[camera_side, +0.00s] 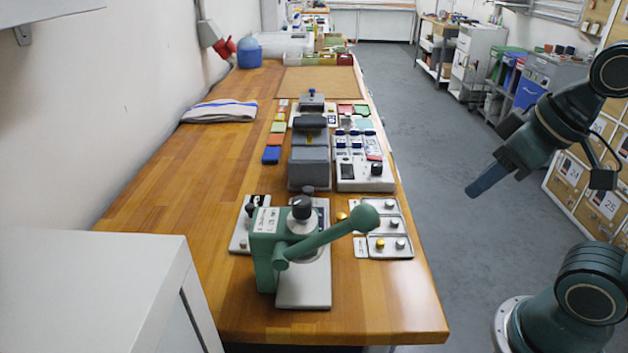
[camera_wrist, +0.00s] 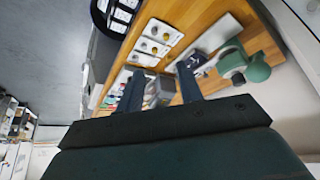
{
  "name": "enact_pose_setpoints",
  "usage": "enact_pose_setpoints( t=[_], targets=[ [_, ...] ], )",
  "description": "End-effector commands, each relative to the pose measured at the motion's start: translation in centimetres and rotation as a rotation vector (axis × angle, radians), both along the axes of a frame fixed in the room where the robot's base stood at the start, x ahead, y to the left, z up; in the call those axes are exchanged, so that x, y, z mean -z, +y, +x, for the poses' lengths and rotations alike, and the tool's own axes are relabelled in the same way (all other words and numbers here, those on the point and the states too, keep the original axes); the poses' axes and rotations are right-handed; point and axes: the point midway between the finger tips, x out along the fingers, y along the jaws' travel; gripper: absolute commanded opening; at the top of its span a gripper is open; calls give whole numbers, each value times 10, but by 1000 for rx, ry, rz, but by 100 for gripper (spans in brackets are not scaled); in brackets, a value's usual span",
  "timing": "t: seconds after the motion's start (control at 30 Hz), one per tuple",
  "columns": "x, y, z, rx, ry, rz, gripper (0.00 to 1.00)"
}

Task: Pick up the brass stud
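A small brass stud (camera_side: 380,243) sits in the front part of a pale tray (camera_side: 405,255) on the bench, right of the green press. Silver studs (camera_side: 400,244) sit beside it. Another brass-coloured piece (camera_side: 341,217) shows behind the press handle, partly hidden. In the wrist view the pale trays (camera_wrist: 148,43) show small brass-coloured and silver pieces, too small to tell apart surely. My gripper (camera_side: 472,193) is in the air to the right of the bench, away from the tray. In the wrist view its two fingers (camera_wrist: 160,82) are apart, with nothing held between them.
The green press (camera_side: 268,250) with its lever and ball stands left of the tray. Grey machines (camera_side: 309,165) and a white control box (camera_side: 365,178) stand behind. A folded towel (camera_side: 220,111) lies at the left.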

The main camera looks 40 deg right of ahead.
Motion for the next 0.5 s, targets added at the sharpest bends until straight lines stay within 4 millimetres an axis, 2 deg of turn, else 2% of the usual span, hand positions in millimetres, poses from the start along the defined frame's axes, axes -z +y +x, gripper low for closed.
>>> enact_pose_setpoints(
  t=[0.03,0.1,0.5],
  targets=[
    [0,0,0,0,0,0,36],
    [0,0,0,0,0,0,28],
    [-2,1,4,-18,6,-6,28]
  ],
)
